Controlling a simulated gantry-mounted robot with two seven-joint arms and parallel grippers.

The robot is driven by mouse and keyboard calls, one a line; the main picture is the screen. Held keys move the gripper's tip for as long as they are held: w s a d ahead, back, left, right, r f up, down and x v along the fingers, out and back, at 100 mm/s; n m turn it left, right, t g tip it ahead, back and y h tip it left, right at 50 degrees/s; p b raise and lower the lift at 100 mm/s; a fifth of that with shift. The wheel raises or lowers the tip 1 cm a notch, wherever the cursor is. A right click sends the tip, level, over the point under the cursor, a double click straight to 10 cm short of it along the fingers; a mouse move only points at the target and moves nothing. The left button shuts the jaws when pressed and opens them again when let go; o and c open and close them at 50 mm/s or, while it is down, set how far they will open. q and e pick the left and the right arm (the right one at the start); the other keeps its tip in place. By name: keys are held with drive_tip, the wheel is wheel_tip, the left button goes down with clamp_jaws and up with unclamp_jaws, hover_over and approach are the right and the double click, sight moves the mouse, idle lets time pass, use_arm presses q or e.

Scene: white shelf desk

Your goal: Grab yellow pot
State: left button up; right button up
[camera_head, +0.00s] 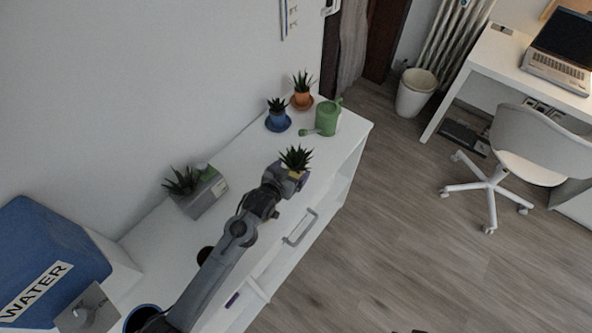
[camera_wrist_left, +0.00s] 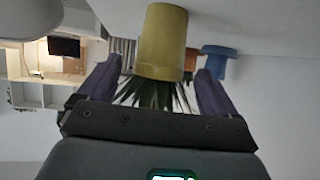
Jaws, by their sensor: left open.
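The yellow pot (camera_wrist_left: 163,42) with a spiky green plant shows in the left wrist view, upside down there, between the two fingers of my left gripper (camera_wrist_left: 160,85). The gripper is open, with one finger on each side of the pot and plant. I cannot tell whether either finger touches the pot. In the head view my left gripper (camera_head: 287,176) is at the pot on the white shelf desk (camera_head: 345,140). My right gripper is not recognisable.
Behind the yellow pot on the desk are a blue pot (camera_head: 277,118), an orange pot (camera_head: 302,99) and a green watering can (camera_head: 327,121). A grey planter (camera_head: 205,196) stands by the wall. A blue water box (camera_head: 45,255) is at the near left.

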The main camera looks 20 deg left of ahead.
sight(295, 166)
use_arm(q)
drive_tip(key=shift+r+b+x, duration=0.2)
drive_tip(key=shift+b+x, duration=0.5)
drive_tip(key=shift+x, duration=2)
drive_tip(key=shift+w, duration=0.1)
drive_tip(key=c, duration=1)
drive_tip(key=shift+c, duration=0.8)
drive_tip(key=shift+d+r, duration=0.1)
drive_tip(key=shift+r, duration=0.1)
